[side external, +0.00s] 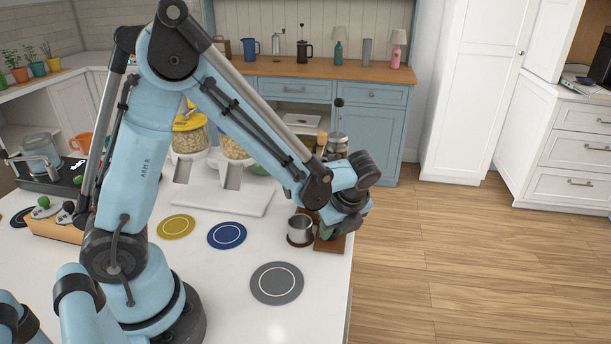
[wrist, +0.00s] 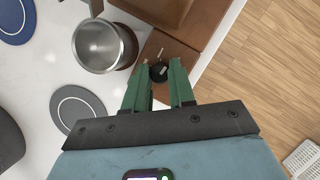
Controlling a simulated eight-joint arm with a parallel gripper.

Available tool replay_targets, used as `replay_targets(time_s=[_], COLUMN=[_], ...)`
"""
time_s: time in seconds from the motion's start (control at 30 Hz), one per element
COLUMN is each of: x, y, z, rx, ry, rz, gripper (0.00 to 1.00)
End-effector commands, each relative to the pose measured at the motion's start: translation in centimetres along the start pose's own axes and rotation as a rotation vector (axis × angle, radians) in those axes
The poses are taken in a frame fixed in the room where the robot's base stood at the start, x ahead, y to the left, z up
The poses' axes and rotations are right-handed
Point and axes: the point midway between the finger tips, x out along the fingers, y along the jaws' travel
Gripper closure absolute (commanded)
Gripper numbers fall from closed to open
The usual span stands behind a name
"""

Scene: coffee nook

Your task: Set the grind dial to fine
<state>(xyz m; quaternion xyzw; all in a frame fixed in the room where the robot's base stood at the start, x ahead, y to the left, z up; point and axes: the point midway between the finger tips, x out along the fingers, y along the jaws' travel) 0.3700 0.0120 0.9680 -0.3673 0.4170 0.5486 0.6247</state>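The grind dial (wrist: 158,72) is a small black knob with a pale mark, on a brown wooden base (wrist: 185,65) in the wrist view. Small pale marks show on the wood around it; I cannot read which setting it points to. My gripper (wrist: 161,63) has two green fingers, apart, with the tips on either side of the dial; contact is not clear. In the side view my gripper (side external: 330,229) is low over the wooden base (side external: 330,244) at the counter's right edge. The dial is hidden there.
A steel cup (wrist: 104,45) stands close left of the base; it also shows in the side view (side external: 299,227). Grey (side external: 277,284), blue (side external: 227,235) and yellow (side external: 176,226) discs lie on the white counter. Hoppers (side external: 190,135) stand behind. Right of the counter is open floor.

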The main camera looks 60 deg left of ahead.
Motion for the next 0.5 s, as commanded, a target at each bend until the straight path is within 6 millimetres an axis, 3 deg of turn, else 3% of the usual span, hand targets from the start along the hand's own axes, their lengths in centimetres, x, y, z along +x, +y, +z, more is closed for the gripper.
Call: replay_targets(time_s=[0.5], x=[-0.01], y=[-0.04], z=[-0.02], rx=[-0.081], ry=[0.000], rz=[0.038], gripper=[1.00])
